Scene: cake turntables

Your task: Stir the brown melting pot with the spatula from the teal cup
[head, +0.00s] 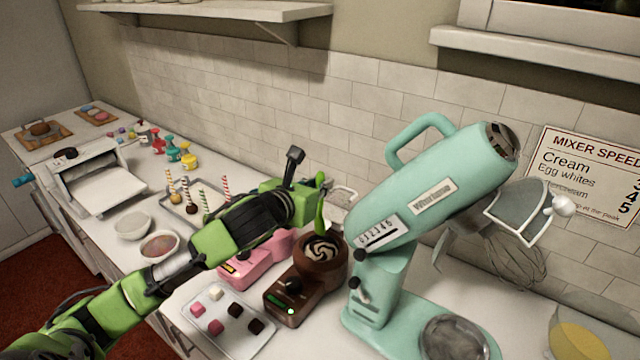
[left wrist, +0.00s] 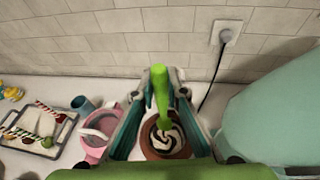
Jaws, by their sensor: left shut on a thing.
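The brown melting pot (head: 320,274) stands on its brown base beside the mixer, with a dark and white swirl inside. It also shows in the left wrist view (left wrist: 150,152). My left gripper (head: 322,186) is above the pot and shut on the green spatula (head: 319,219), which points down. In the left wrist view the spatula (left wrist: 161,92) runs between the fingers, its lower end over the swirl; I cannot tell how deep it reaches. The teal cup (left wrist: 82,103) stands behind the pink pot in the left wrist view. My right gripper is not in view.
A pink melting pot (left wrist: 92,152) is left of the brown one. The teal mixer (head: 440,190) stands close on the right. A tray of colored cubes (head: 245,343) lies in front, and a cake-pop tray (left wrist: 22,146) lies left. A tiled wall is behind.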

